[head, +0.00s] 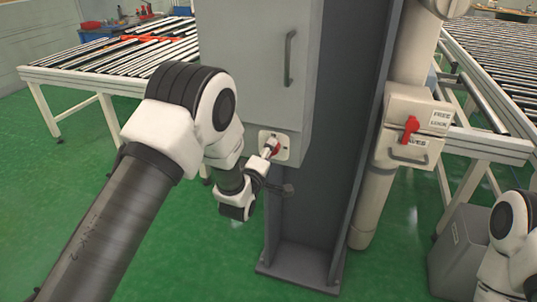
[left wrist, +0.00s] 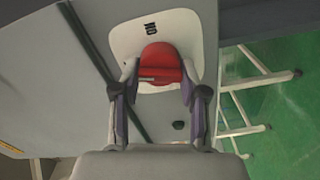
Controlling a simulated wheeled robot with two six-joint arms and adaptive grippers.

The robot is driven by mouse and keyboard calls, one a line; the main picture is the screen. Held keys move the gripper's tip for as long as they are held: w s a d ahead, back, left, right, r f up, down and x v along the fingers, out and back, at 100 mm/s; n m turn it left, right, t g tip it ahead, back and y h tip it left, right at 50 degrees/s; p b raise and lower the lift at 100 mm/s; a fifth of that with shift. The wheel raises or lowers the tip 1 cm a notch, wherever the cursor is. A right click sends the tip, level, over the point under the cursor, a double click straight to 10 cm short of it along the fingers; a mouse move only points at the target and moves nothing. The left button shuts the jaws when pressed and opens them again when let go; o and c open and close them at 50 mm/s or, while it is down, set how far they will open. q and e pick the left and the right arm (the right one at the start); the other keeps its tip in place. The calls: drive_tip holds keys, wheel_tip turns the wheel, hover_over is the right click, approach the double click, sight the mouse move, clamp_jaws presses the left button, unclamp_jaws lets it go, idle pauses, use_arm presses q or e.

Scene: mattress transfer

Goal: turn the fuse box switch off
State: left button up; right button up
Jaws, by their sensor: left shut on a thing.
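The grey fuse box (head: 250,60) hangs on a dark steel column and has a white switch plate (head: 290,145) at its bottom. A red rotary switch (head: 277,149) sits on that plate. In the left wrist view the red switch (left wrist: 162,62) stands out from the white plate (left wrist: 150,28), and an "ON" marking shows beside it. My left gripper (head: 268,153) reaches the switch. In the wrist view its two fingers (left wrist: 159,84) are on either side of the switch and shut on it, hiding its edges. My right arm shows at the lower right, but its gripper is out of view.
A second box (head: 408,108) with a red handle (head: 411,129) is on the pale post to the right. Roller conveyors stand at left (head: 130,50) and right (head: 490,50). A grey bin (head: 460,245) stands at lower right. Green floor is open at the column's foot.

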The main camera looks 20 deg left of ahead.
use_arm(q)
drive_tip(key=shift+n+b, duration=0.35)
drive_tip(key=shift+n, duration=1.25)
drive_tip(key=o, duration=1.2)
drive_tip(key=shift+f, duration=0.1)
drive_tip(key=shift+c, duration=0.2)
drive_tip(key=s, duration=1.2)
drive_tip(key=shift+a, duration=0.25)
